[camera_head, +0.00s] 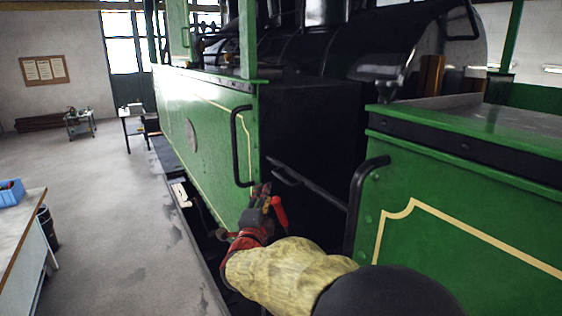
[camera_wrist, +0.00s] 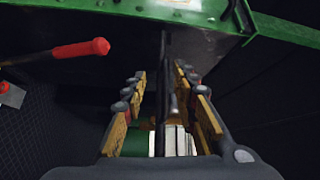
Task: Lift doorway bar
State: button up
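The doorway bar (camera_head: 308,184) is a dark bar sloping across the gap between the two green side panels, lower at its right end. My gripper (camera_head: 261,190) is at the left side of the gap, just below the bar's left end. In the wrist view my gripper (camera_wrist: 158,80) is open, its two padded fingers apart. A thin dark bar (camera_wrist: 165,85) runs lengthwise between the fingers, and both fingers look clear of it. I cannot tell for certain whether it is the doorway bar.
A red-handled lever (camera_head: 279,212) is close beside my gripper; its red grip (camera_wrist: 82,48) is left of the fingers. Black handrails (camera_head: 238,150) (camera_head: 356,200) flank the gap. The green panels (camera_head: 470,220) stand close on both sides. Open floor (camera_head: 110,220) lies left.

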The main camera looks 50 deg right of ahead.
aim_at(281, 176)
jog(key=d, duration=0.3)
jog(key=w+d+r+m+g+h+p, duration=0.1)
jog(key=d, duration=0.2)
jog(key=d+r+m+p, duration=0.1)
jog(key=d, duration=0.2)
jog(key=shift+w+d+r+h, duration=0.1)
jog(key=shift+w+h, duration=0.2)
jog(key=shift+w, duration=0.05)
jog(key=shift+c, duration=0.4)
grip_shut()
